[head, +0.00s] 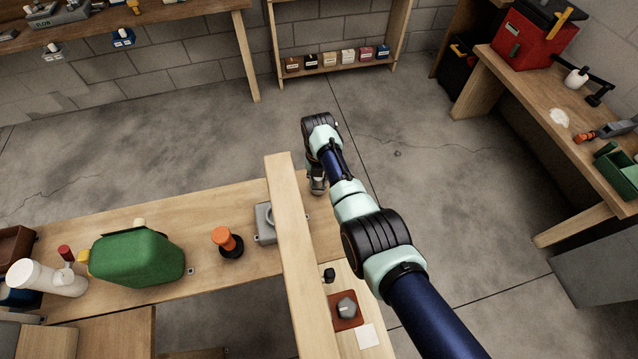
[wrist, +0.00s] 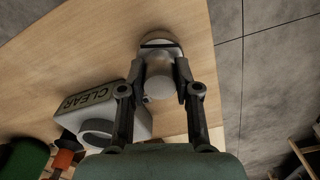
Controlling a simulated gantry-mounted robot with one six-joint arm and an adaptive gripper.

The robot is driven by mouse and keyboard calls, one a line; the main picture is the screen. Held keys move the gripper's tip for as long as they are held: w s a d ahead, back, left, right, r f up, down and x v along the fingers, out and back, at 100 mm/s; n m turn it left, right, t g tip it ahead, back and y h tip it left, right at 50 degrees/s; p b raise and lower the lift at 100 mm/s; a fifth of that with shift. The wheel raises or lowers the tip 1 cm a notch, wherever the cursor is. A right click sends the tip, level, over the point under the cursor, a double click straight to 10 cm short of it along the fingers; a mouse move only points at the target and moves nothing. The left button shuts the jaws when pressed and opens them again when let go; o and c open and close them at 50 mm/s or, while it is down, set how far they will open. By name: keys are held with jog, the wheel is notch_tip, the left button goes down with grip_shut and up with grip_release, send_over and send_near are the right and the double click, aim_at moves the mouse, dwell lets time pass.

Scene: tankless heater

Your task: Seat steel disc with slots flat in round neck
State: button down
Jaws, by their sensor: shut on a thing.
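The steel disc (wrist: 160,44) is at the top middle of the wrist view, with a dark slot across it and a pale grey round stub (wrist: 159,84) on the near side. My gripper (wrist: 163,66) is shut on it, one finger on each side. In the head view my gripper (head: 317,184) is just right of the wooden beam, and the disc is too small to make out. The grey housing labelled CLEAR (wrist: 128,103) lies left of the fingers, apart from the disc. Its round neck (wrist: 98,132) is partly hidden at its lower edge.
A wooden beam (head: 293,240) crosses the bench (head: 205,210) and partly hides the housing (head: 262,228). An orange-topped black item (head: 226,240) and a green jug (head: 137,262) stand to the left. Open floor (head: 430,165) lies right of the arm.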

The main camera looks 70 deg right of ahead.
jog(key=shift+r, duration=0.4)
jog(key=shift+r+p, duration=2.45)
jog(key=shift+p, duration=0.15)
